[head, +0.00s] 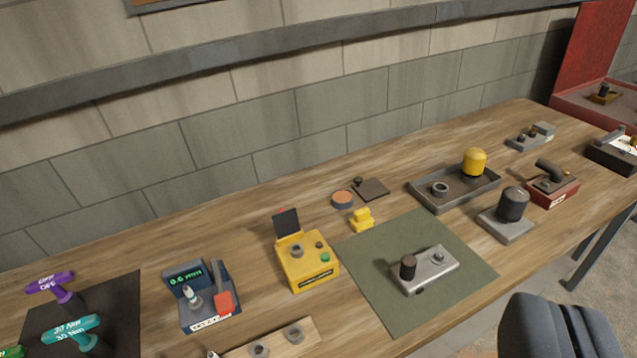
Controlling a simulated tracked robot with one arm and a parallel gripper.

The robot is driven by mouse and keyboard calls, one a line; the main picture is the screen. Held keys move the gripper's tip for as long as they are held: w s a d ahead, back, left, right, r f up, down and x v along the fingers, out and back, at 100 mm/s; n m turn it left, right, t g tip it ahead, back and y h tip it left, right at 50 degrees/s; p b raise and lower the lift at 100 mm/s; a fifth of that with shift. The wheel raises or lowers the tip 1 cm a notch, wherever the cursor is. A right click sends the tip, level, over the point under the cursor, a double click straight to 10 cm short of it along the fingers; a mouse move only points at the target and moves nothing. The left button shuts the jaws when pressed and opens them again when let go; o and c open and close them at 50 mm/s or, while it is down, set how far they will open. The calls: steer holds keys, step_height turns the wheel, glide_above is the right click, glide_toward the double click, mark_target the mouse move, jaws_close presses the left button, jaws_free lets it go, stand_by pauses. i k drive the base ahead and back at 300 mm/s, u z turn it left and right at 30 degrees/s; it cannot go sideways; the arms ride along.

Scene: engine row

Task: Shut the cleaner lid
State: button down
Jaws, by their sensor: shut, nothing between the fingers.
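A yellow box-shaped machine (308,266), which looks like the cleaner, stands on the wooden bench left of the green mat. Its dark lid (287,221) stands upright, open, at the back of the box. My gripper (556,302) is at the bottom right, in front of the bench edge, shut and empty. It is well to the right of the yellow box and apart from it.
The green mat (370,262) carries a metal block with a dark knob (428,270). A blue-grey device with a display (203,300) stands left of the box. A small yellow piece (361,219) and a round orange-topped tin (342,199) are behind. A grey tray (456,202) lies farther right.

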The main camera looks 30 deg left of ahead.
mark_target(285, 223)
steer(key=u, duration=0.3)
steer(key=i, duration=1.1)
steer(key=u, duration=0.7)
